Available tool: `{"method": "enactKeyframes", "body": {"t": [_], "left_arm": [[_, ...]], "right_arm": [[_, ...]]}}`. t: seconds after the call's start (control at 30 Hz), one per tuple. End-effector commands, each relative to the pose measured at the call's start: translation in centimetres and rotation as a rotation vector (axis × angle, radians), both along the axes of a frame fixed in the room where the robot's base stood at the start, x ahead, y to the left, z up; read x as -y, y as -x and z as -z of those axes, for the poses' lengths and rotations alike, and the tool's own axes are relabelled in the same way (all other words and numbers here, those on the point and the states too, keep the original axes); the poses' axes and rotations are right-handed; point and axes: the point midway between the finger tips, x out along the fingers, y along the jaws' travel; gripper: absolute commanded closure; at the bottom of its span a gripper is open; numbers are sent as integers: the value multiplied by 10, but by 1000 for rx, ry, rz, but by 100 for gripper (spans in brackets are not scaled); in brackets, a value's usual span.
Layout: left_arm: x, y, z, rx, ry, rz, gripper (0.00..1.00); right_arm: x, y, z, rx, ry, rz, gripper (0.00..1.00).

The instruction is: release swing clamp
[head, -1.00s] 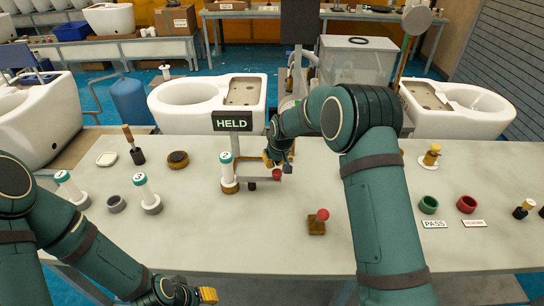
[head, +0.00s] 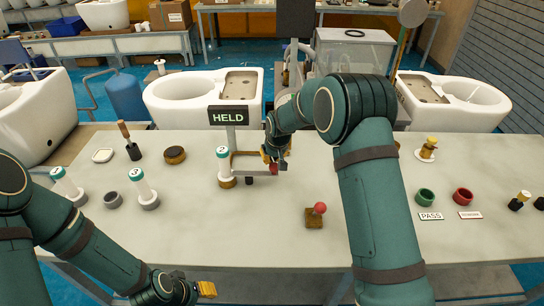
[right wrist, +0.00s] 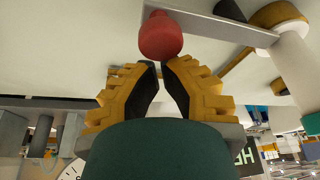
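The swing clamp stands by the HELD sign (head: 228,116). Its thin arm (head: 252,173) runs right from beside an upright white tube marked 2 (head: 224,165) and ends in a red knob (head: 274,169). The red knob also shows in the right wrist view (right wrist: 160,37), just beyond my fingertips. My right gripper (head: 273,158) is at the knob, its yellow fingers (right wrist: 161,66) drawn nearly together with nothing seen between them. I cannot tell whether they touch the knob. My left gripper (head: 206,289) hangs at the table's front edge; its finger gap is hidden.
A red ball on a brown block (head: 315,215) stands in front of the clamp. Two more white tubes (head: 144,190) stand at left. The table's front middle (head: 250,235) is clear.

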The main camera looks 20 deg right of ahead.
Motion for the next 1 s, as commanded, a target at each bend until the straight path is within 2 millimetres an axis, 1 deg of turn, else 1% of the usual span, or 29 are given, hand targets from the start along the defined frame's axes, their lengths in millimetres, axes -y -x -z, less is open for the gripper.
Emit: {"method": "enactKeyframes", "body": {"t": [0.37,0.53,0.67,1.0], "left_arm": [[0,0,1,-1,0,0,53],[0,1,2,-2,0,2,53],[0,1,2,-2,0,2,53],[0,-1,-5,2,0,-2,53]], "right_arm": [[-1,7,0,-1,1,76,100],[-2,14,0,-1,2,155,100],[-3,23,0,-2,3,249,100],[-13,47,-1,0,4,570,100]]}}
